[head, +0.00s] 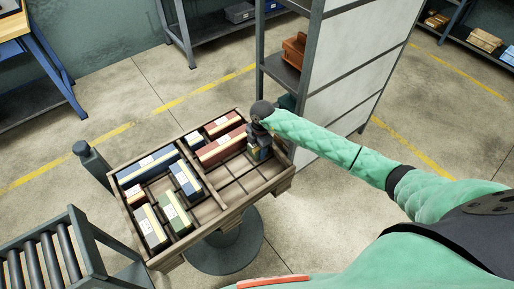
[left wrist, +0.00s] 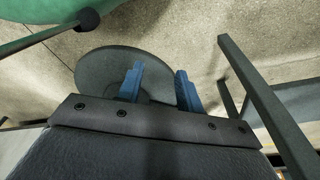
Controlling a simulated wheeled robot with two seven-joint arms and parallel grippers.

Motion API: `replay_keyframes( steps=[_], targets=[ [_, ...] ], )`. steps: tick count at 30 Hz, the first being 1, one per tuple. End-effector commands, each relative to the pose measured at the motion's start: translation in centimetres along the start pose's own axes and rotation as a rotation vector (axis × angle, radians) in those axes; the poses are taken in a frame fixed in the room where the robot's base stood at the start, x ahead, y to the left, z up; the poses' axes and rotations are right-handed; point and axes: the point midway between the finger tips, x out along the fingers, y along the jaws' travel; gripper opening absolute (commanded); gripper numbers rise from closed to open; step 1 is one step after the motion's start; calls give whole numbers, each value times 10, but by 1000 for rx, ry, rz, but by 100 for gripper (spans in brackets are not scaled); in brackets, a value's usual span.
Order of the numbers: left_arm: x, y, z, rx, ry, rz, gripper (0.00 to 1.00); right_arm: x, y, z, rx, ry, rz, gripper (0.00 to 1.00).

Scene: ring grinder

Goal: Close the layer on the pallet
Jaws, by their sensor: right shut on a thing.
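The pallet (head: 240,201) is a brown wooden tray with raised edges on a round pedestal. It holds several boxes: a long blue box (head: 147,166) at the back left, red boxes (head: 222,148) at the back, a shorter blue box (head: 185,180) in the middle, a green box (head: 175,212) and a grey box (head: 151,229) at the front left. My right gripper (head: 261,149) is over the pallet's right back corner, shut on a small box mostly hidden by the gripper. My left gripper (left wrist: 161,87) is open and empty, with blue fingers apart in the left wrist view.
The front right of the pallet is bare. A roller conveyor (head: 45,262) stands at the lower left, and a grey post (head: 92,165) beside the pallet's left side. A tall shelf rack (head: 290,75) stands close behind. The pedestal's round base (left wrist: 100,75) shows in the left wrist view.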

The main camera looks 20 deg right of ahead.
Motion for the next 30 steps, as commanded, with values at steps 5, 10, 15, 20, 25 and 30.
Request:
replay_keyframes(
  steps=[5, 10, 15, 20, 25, 30],
  targets=[
    [2, 0, 0, 0, 0, 0, 36, 4, 0, 0, 0, 0, 1, 24],
    [2, 0, 0, 0, 0, 0, 36, 4, 0, 0, 0, 0, 0, 82],
    [2, 0, 0, 0, 0, 0, 36, 4, 0, 0, 0, 0, 0, 82],
    [2, 0, 0, 0, -2, 0, 36, 4, 0, 0, 0, 0, -1, 82],
    [-10, 5, -6, -3, -7, 6, 36, -2, 1, 1, -1, 0, 2, 82],
    [-27, 11, -19, -10, -17, 14, 36, -27, 0, 2, -1, -1, 2, 82]
  ],
)
